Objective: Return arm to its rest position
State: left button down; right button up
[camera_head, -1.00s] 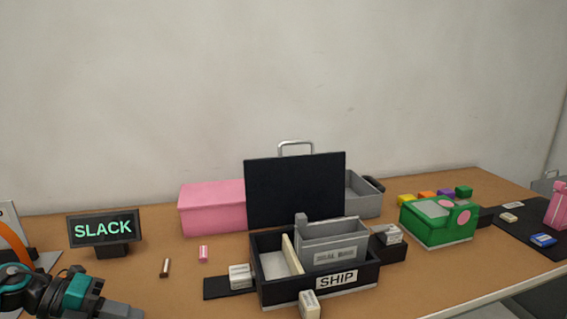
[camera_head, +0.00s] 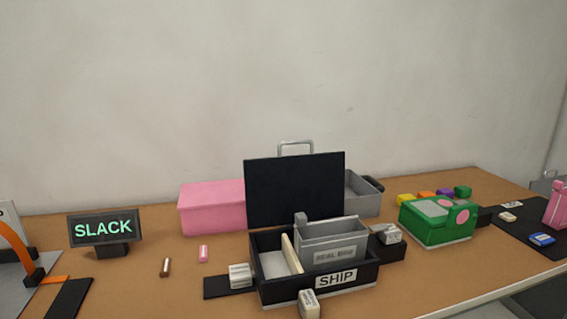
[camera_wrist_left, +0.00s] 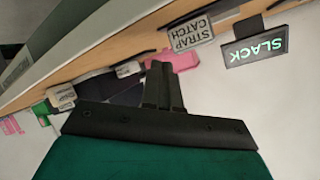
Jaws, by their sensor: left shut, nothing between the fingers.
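My left gripper (camera_wrist_left: 162,85) shows in the left wrist view with its dark fingers together and nothing between them. It is apart from the table and the things on it. No part of my left arm shows in the head view. My right gripper is in neither view. A SLACK sign (camera_head: 104,229) with green letters stands at the left of the table; it also shows tilted in the left wrist view (camera_wrist_left: 257,48). An orange strap (camera_head: 18,243) curves at the far left edge of the head view. A STRAP CATCH label (camera_wrist_left: 188,32) shows in the left wrist view.
A dark SHIP tray (camera_head: 318,293) with a grey box (camera_head: 335,240) stands at the front middle. A pink box (camera_head: 212,207) and an upright black panel (camera_head: 295,190) are behind it. A green box (camera_head: 438,222) is at the right.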

pick_arm(q)
jog(key=s+d+f+n+g, duration=0.1)
jog(key=s+f+n+g, duration=0.15)
jog(key=s+g, duration=0.45)
jog(key=s+d+f+n+g, duration=0.1)
jog(key=s+f+n+g, duration=0.15)
jog(key=s, duration=0.95)
jog(key=w+d+f+m+t+h+p, duration=0.1)
jog(key=w+d+f+t+h+p, duration=0.1)
jog(key=w+f+t, duration=0.5)
jog(key=shift+w+d+f+m, duration=0.3)
jog(key=shift+w+d+f, duration=0.15)
jog(key=shift+w+d, duration=0.1)
jog(key=shift+t, duration=0.25)
